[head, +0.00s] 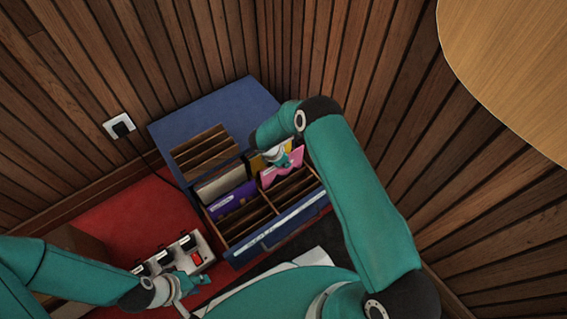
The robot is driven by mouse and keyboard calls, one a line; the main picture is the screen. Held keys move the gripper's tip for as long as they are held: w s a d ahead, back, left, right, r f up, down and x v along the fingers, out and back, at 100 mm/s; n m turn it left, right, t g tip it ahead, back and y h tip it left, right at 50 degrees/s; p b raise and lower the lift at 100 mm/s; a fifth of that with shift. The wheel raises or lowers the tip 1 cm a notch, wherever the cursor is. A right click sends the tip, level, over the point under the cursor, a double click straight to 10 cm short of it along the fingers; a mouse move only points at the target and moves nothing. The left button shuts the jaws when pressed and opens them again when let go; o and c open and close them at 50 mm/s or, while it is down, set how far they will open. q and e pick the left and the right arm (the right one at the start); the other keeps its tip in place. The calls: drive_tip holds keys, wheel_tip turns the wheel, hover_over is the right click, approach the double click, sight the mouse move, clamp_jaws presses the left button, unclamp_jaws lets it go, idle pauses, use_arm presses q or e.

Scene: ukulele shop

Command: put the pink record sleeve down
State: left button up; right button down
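The pink record sleeve (281,170) stands tilted at the right rear part of a blue record crate (284,229) with wooden dividers. My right gripper (284,158) reaches over the crate from the right and appears shut on the upper edge of the pink sleeve. The fingertips are small and partly hidden by the arm. I cannot tell whether the sleeve's lower edge touches the crate's floor. My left gripper (194,289) is low at the left, apart from the crate, with its fingers spread and nothing between them.
A purple sleeve (232,199), cream sleeves (221,183) and a yellow sleeve (256,164) stand in other slots. Front slots look empty. A wall socket (120,126) holds a black plug. A wooden tabletop (515,65) is upper right.

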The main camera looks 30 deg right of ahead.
drive_tip(key=shift+f+b, duration=0.65)
drive_tip(key=shift+b, duration=0.1)
drive_tip(key=c, duration=1.3)
unclamp_jaws()
drive_tip(key=shift+r, duration=0.15)
